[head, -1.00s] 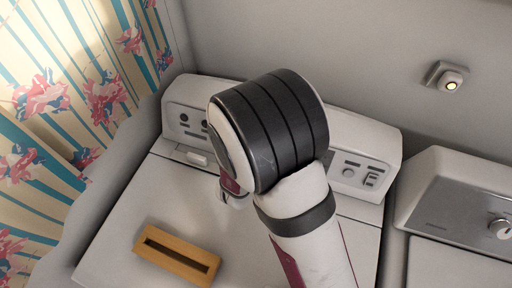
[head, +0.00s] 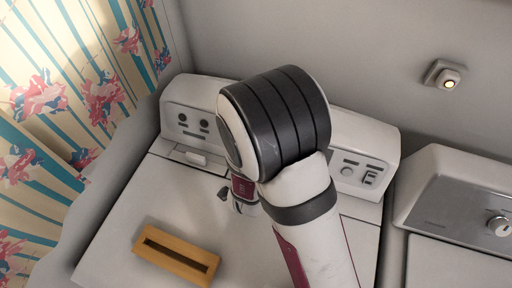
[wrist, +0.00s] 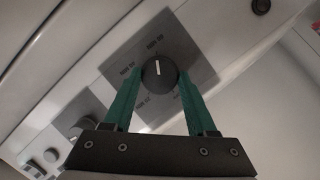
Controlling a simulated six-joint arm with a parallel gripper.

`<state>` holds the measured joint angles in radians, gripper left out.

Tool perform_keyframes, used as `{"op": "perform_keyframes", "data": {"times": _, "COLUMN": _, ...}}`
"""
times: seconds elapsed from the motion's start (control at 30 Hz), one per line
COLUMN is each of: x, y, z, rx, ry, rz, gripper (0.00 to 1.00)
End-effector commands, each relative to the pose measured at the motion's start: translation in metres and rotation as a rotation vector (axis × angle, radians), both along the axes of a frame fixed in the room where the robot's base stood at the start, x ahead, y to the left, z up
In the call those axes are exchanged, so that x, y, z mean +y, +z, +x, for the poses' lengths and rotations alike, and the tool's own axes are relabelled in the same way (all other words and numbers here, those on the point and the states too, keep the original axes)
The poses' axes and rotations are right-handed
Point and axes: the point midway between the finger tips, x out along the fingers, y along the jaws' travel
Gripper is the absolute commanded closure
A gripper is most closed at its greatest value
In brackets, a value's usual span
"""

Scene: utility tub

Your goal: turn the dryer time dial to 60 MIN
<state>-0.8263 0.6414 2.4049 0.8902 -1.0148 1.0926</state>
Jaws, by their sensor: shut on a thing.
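The dark round time dial (wrist: 158,73) sits on a grey label plate (wrist: 192,58) in the wrist view, with a white pointer line running nearly straight up in the picture. In the head view, my arm hides the dial and the fingertips from sight.
The white machine's panel (head: 188,113) carries other knobs at its left and right ends. A wooden slotted box (head: 176,257) lies on its top. A second machine (head: 462,205) with its own knob stands at right. A patterned curtain (head: 60,110) hangs at left.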

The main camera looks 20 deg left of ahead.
Motion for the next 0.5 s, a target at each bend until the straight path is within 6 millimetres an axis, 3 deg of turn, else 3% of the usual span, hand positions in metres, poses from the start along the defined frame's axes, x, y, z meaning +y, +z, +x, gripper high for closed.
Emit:
{"op": "perform_keyframes", "data": {"times": 0.13, "x": -0.0006, "y": 0.0003, "z": 0.0006, "rx": -0.001, "ry": -0.004, "rz": 0.001, "gripper": 0.98}}
{"op": "perform_keyframes", "data": {"times": 0.17, "x": -0.0006, "y": 0.0003, "z": 0.0006, "rx": -0.001, "ry": -0.004, "rz": 0.001, "gripper": 0.39}}
{"op": "perform_keyframes", "data": {"times": 0.3, "x": -0.0006, "y": 0.0002, "z": 0.0006, "rx": 0.0, "ry": -0.003, "rz": 0.0, "gripper": 0.14}}
{"op": "perform_keyframes", "data": {"times": 0.5, "x": -0.0003, "y": 0.0002, "z": 0.0004, "rx": -0.001, "ry": -0.002, "rz": 0.0, "gripper": 0.13}}
